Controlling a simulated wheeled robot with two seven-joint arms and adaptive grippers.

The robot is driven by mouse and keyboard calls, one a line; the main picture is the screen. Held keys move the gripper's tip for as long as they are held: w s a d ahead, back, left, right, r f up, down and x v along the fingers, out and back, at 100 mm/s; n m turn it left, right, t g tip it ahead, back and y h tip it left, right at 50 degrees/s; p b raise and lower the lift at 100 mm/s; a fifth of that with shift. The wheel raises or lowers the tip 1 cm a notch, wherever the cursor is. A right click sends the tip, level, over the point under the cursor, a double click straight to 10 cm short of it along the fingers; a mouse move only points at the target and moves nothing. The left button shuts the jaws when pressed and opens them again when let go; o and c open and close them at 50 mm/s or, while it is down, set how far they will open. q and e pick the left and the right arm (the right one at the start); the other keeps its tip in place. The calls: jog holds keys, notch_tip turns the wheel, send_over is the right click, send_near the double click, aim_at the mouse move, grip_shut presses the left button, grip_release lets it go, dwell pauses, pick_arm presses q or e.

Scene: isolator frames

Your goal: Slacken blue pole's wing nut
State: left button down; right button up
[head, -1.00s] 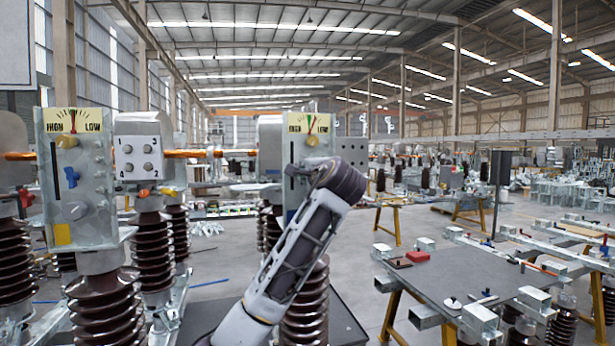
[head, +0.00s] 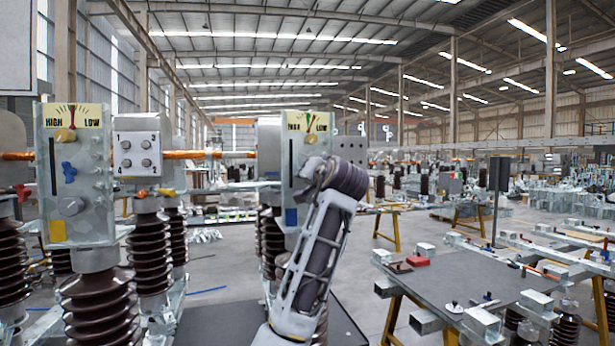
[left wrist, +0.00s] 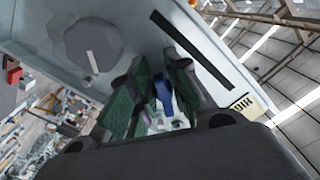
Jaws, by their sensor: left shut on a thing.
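The blue pole's panel (head: 291,165) stands mid-picture in the head view, with a blue plate (head: 291,217) low on it, a HIGH/LOW scale on top and a black slot. In the left wrist view, the green-padded fingers of my left gripper (left wrist: 160,97) are shut around a blue wing nut (left wrist: 164,96). My right gripper is not in view.
At left stands a similar panel (head: 87,190) with a yellow plate and its own blue wing nut (head: 69,172). A box with numbered bolts (head: 142,153) is beside it. Ribbed brown insulators (head: 98,310) stand below. A grey worktable (head: 470,285) with metal parts is at right.

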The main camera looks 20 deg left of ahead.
pick_arm(q)
jog(key=shift+w+d+f+n, duration=0.15)
jog(key=shift+f+n, duration=0.2)
jog(key=shift+n, duration=0.45)
jog(key=c, duration=1.7)
grip_release()
jog(key=shift+c, duration=0.2)
jog(key=shift+o, duration=1.2)
jog(key=shift+r, duration=0.15)
jog(key=shift+v, duration=6.05)
